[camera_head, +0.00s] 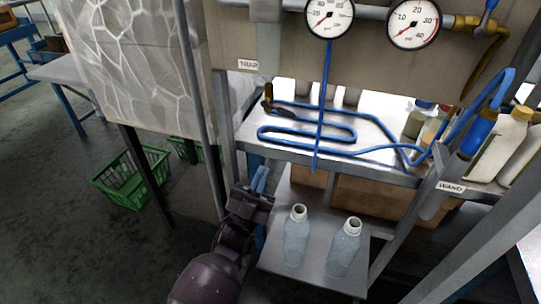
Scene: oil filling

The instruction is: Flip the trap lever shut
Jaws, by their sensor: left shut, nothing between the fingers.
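My left gripper (259,181) comes in from below, its blue fingers shut and empty, pointing up. It is in front of the shelf's left post and below the left end of the shelf. A white label reading TRAP (248,65) is on the beige panel above. Below the label, at the shelf's left end, stands a small brass fitting (268,92) with a dark piece (285,112) beside it, possibly the trap lever; its position is too small to tell. The gripper is apart from it. My right gripper is not in view.
A blue hose (345,152) loops over the shelf. Two clear bottles (297,238) stand on the lower tray (300,284). Two gauges (329,16) are above. A WAND label (451,187) and several containers are at the right. Green crates (128,178) sit on the floor at left.

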